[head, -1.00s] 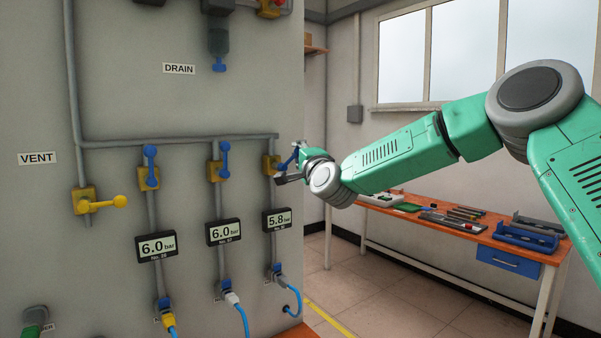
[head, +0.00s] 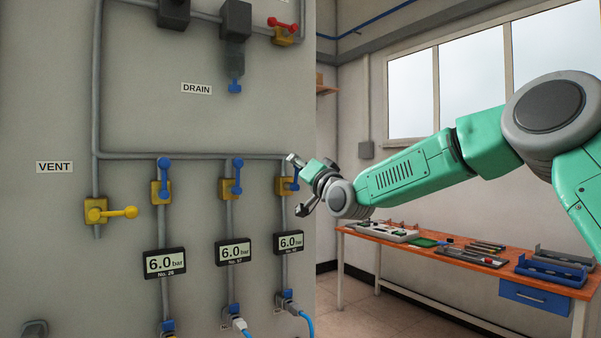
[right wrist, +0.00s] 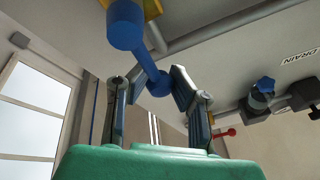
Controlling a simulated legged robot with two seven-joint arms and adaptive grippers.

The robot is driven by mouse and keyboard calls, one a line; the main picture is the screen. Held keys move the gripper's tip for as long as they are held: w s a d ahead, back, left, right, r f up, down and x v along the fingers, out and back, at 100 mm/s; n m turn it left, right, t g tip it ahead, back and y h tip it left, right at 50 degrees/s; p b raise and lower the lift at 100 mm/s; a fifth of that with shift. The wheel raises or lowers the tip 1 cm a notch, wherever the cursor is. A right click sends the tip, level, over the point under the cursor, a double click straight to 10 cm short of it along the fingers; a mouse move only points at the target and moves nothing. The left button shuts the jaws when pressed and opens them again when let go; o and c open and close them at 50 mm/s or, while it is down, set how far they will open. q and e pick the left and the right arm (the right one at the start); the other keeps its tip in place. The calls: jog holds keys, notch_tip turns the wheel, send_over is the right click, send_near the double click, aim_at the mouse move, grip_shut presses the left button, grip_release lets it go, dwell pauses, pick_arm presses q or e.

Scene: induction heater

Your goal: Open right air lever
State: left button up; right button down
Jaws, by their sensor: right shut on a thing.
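The right air lever (head: 295,180) is a blue handle on a yellow valve at the right end of the row, standing about upright. In the right wrist view, its blue stem (right wrist: 150,58) runs from a thick blue hub to a ball end between my fingers. My right gripper (head: 301,184) is at this lever, with one finger above and one below in the head view. The right wrist view also shows my right gripper (right wrist: 152,84), shut on the lever near its ball end. The gripper partly hides the lever in the head view. My left gripper is not in view.
The gauge (head: 289,243) below this valve reads 6.0 bar. The middle lever (head: 238,177) and left lever (head: 164,176) are upright. The yellow vent lever (head: 122,212) points right. A workbench (head: 450,260) with tools stands behind, at right.

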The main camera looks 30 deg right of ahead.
jog(key=shift+a+f+n+y, duration=0.3)
jog(key=shift+a+f+n, duration=0.1)
jog(key=shift+f+n, duration=0.2)
jog(key=c, duration=1.6)
grip_release()
jog(key=shift+o, duration=1.4)
jog(key=shift+r, duration=0.15)
jog(key=shift+s+r, duration=0.1)
jog(key=shift+r, duration=0.05)
jog(key=shift+d, duration=0.1)
jog(key=shift+s, duration=0.1)
jog(key=v, duration=1.1)
jog(key=shift+s, duration=0.35)
